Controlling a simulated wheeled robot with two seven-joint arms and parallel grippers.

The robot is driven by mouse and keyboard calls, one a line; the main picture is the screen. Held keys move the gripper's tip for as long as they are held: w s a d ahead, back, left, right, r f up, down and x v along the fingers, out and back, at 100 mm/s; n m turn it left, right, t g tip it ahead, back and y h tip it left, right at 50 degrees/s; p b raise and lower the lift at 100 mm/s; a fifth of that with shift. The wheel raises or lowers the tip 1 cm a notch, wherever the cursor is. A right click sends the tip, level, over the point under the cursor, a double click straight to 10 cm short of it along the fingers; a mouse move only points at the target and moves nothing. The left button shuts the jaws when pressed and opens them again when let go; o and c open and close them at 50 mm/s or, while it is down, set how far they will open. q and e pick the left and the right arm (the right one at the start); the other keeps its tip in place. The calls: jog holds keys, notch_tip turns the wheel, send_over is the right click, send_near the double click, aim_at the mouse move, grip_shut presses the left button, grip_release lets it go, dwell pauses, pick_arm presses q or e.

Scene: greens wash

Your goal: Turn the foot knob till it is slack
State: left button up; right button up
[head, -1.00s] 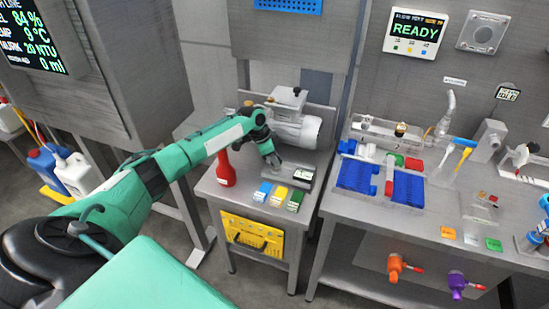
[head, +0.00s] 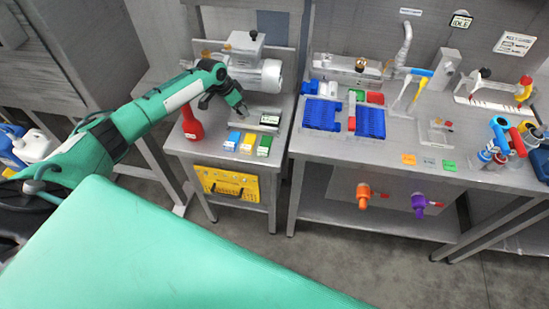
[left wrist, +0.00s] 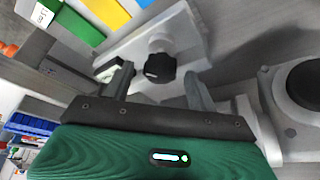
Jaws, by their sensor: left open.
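The black foot knob (left wrist: 158,66) shows in the left wrist view, set on a pale grey bracket (left wrist: 188,40) and marked with a small white line. My left gripper (left wrist: 159,76) is open there, with one finger on each side of the knob and a visible gap on both sides. In the head view my left gripper (head: 241,107) reaches down at the grey motor unit (head: 262,77). The knob cannot be made out in the head view. My right gripper is not in view.
A red bottle (head: 192,122) stands left of the gripper. A bench with blue racks (head: 322,114) is to the right.

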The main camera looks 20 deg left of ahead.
pick_arm(q)
jog(key=n+y+p, duration=0.1)
jog(key=n, duration=0.2)
jog(key=shift+d+r+p, duration=0.1)
jog(key=shift+p, duration=0.25)
jog(key=n+y+p, duration=0.1)
jog(key=n, duration=0.2)
jog(key=shift+d+t, duration=0.1)
jog(key=shift+t, duration=0.2)
jog(key=n+y, duration=0.1)
jog(key=n, duration=0.2)
jog(key=shift+n+y, duration=0.3)
jog(key=n, duration=0.1)
jog(key=n+y+b, duration=0.1)
jog(key=n, duration=0.1)
jog(key=shift+d+f, duration=0.15)
jog(key=shift+f, duration=0.05)
jog(key=w+d+b+v, duration=0.1)
jog(key=b+v, duration=0.2)
jog(key=v, duration=1.1)
jog(key=s+d+f+m+h, duration=0.1)
jog(key=s+d+f+m, duration=0.2)
jog(key=s+d+f, duration=0.2)
jog(key=s+d+f+m+h, duration=0.2)
jog(key=s+d+f+m, duration=0.2)
jog(key=s+d, duration=0.6)
jog(key=d+f, duration=0.1)
jog(key=d, duration=0.3)
jog(key=shift+f, duration=0.35)
